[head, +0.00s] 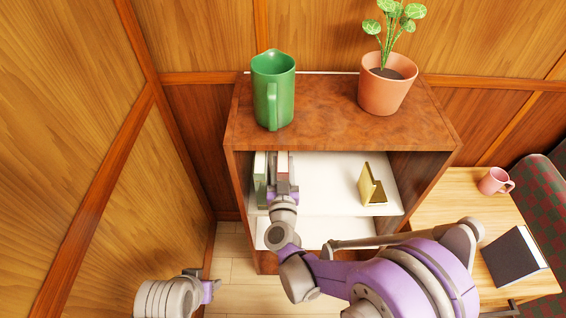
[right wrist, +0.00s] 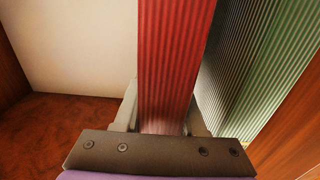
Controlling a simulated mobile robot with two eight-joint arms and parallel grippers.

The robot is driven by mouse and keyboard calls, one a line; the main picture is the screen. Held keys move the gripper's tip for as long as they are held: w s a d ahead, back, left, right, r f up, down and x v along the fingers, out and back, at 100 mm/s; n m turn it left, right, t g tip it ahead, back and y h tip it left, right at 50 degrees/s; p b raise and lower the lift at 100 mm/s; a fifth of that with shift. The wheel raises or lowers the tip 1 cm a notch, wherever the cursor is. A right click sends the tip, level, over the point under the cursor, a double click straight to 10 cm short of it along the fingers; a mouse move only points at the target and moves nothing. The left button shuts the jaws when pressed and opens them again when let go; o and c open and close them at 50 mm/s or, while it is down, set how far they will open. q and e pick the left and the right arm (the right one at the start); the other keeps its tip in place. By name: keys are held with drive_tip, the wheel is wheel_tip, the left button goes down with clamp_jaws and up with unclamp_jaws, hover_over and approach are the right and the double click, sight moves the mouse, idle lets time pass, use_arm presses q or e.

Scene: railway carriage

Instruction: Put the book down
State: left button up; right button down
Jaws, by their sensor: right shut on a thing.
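My right gripper (head: 283,186) reaches into the upper compartment of the wooden shelf unit (head: 328,125), near its left side. It is shut on a red book, whose ribbed red side (right wrist: 172,60) runs between the fingers in the right wrist view. In the head view only a small reddish part of the book (head: 282,160) shows above the gripper. The book appears upright. A green book (head: 260,180) stands close beside it; I cannot tell whether they touch. The red book's lower edge is hidden.
A gold bookend (head: 373,187) stands on the white shelf board (head: 325,180), with bare board between it and the books. A green pitcher (head: 273,90) and a potted plant (head: 387,90) stand on top. A pink mug (head: 495,181) and a dark book (head: 515,257) are on the table at right.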

drive_tip(key=shift+f, duration=0.2)
idle(0.5)
drive_tip(key=shift+c, duration=2)
unclamp_jaws()
drive_tip(key=shift+s, duration=0.15)
drive_tip(key=s, duration=1)
drive_tip(key=shift+s, duration=0.3)
clamp_jaws()
